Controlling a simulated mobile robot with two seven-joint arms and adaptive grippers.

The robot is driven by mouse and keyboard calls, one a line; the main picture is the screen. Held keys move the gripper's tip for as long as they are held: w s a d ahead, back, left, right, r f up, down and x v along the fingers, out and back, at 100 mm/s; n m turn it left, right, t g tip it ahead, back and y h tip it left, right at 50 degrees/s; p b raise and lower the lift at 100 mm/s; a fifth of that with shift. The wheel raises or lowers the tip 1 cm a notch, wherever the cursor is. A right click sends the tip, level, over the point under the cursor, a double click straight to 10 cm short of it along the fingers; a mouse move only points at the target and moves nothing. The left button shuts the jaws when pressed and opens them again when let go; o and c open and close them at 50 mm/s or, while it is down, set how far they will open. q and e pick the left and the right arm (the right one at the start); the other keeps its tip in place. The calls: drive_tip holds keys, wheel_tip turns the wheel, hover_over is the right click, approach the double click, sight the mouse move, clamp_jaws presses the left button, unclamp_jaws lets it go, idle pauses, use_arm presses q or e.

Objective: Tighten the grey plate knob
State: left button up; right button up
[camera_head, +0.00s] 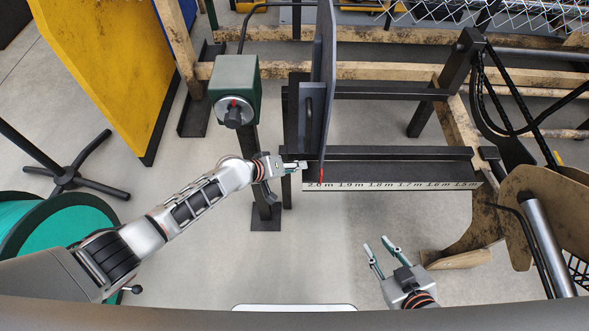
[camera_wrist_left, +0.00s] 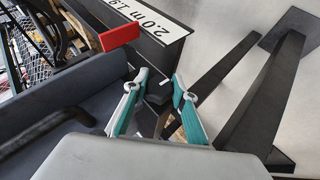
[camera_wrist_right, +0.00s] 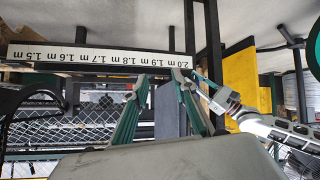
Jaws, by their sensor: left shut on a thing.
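The tall dark grey plate (camera_head: 323,85) stands on the rail by the 2.0 m end of the scale, with a handle on its left face. It also shows in the left wrist view (camera_wrist_left: 75,92). My left gripper (camera_head: 301,165) is at the plate's lower front edge. In the left wrist view its fingers (camera_wrist_left: 160,82) close around a small dark part, seemingly the plate knob (camera_wrist_left: 158,91), mostly hidden by the fingers. My right gripper (camera_head: 375,242) is open and empty, low in front of the rail; its fingers (camera_wrist_right: 161,80) are apart.
A white scale (camera_head: 395,186) runs along the rail front, with a red pointer (camera_head: 322,174) near 2.0 m. A green box (camera_head: 235,84) with a black dial knob (camera_head: 233,116) stands left. A yellow panel (camera_head: 110,65) is at far left. Floor between my arms is clear.

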use_arm(q)
drive_tip(key=shift+s+y+p, duration=0.1)
drive_tip(key=shift+y+p, duration=0.2)
drive_tip(key=shift+p, duration=0.1)
drive_tip(key=shift+f, duration=0.1)
drive_tip(key=o, duration=1.1)
drive_tip(key=v, duration=1.2)
